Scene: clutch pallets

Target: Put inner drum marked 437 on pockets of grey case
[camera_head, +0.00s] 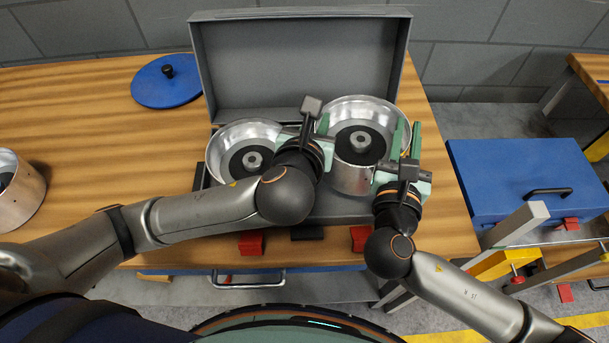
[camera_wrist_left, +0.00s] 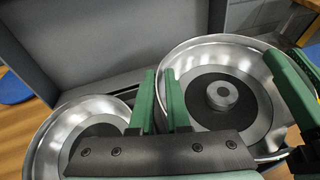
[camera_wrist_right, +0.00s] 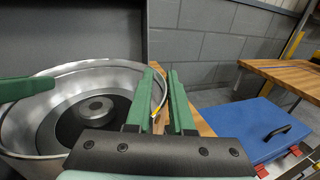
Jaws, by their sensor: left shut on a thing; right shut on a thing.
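A silver inner drum (camera_head: 352,180) with a dark disc and hub inside is over the right part of the open grey case (camera_head: 210,135). My left gripper (camera_head: 325,127) is shut on its left wall and my right gripper (camera_head: 408,150) on its right wall. In the left wrist view the drum (camera_wrist_left: 268,62) has its wall at the green fingers (camera_wrist_left: 163,100). In the right wrist view the fingers (camera_wrist_right: 166,100) pinch the drum's rim (camera_wrist_right: 92,66). Whether the drum rests on the case floor is hidden. No 437 marking is readable.
A second silver drum (camera_head: 222,158) sits in the left part of the case, beside my left forearm. Another drum (camera_head: 22,195) stands at the table's left. A blue round lid (camera_head: 150,92) lies behind. Red latches (camera_head: 251,243) line the case front. A blue case (camera_head: 510,165) stands right.

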